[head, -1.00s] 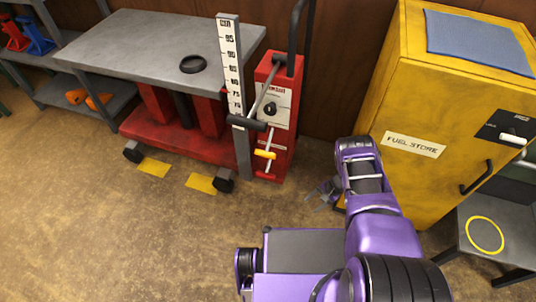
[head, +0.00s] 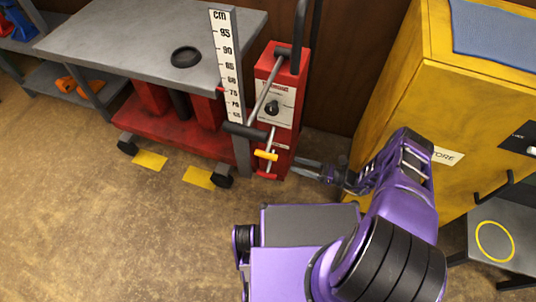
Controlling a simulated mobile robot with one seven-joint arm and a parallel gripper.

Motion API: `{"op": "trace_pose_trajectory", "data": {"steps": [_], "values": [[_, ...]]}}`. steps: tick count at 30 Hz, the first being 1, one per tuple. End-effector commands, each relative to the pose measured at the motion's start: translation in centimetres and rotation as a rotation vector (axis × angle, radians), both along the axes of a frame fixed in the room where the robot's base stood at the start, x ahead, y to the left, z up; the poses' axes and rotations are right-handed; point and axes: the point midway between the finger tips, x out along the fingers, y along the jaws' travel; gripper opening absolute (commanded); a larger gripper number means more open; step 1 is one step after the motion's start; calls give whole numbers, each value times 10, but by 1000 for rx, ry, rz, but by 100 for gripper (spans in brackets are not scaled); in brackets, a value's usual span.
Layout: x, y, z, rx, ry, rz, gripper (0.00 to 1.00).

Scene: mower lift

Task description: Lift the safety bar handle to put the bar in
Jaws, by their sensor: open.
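The mower lift has a grey platform (head: 110,45) over a red base (head: 180,137). A red control box (head: 284,62) stands at its right end. A grey lever with a black grip (head: 243,131) slants down the front of the box. Below it are a yellow grip (head: 265,155) and a red grip (head: 267,176) on a thin rod. No readable label tells which is the safety bar handle. My gripper (head: 299,169) is open and empty, low and right of the box. Its fingers point left toward the grips, apparently short of them.
A yellow fuel cabinet (head: 400,80) stands close to my arm on the right. A stool with a yellow ring (head: 480,236) is at lower right. A white centimetre scale (head: 226,62) rises beside the box. The brown floor (head: 120,220) in front of the lift is clear.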

Motion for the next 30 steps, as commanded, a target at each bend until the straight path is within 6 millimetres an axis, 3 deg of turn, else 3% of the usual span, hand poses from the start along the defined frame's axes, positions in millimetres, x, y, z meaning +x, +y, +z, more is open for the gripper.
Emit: {"op": "trace_pose_trajectory", "data": {"steps": [9, 15, 21, 30], "values": [[23, 68, 0, -2, 0, 4, 62], [35, 100, -1, -3, -1, 3, 62], [41, 115, -1, -2, 0, 2, 62], [42, 116, 0, -2, -1, 1, 62]]}}
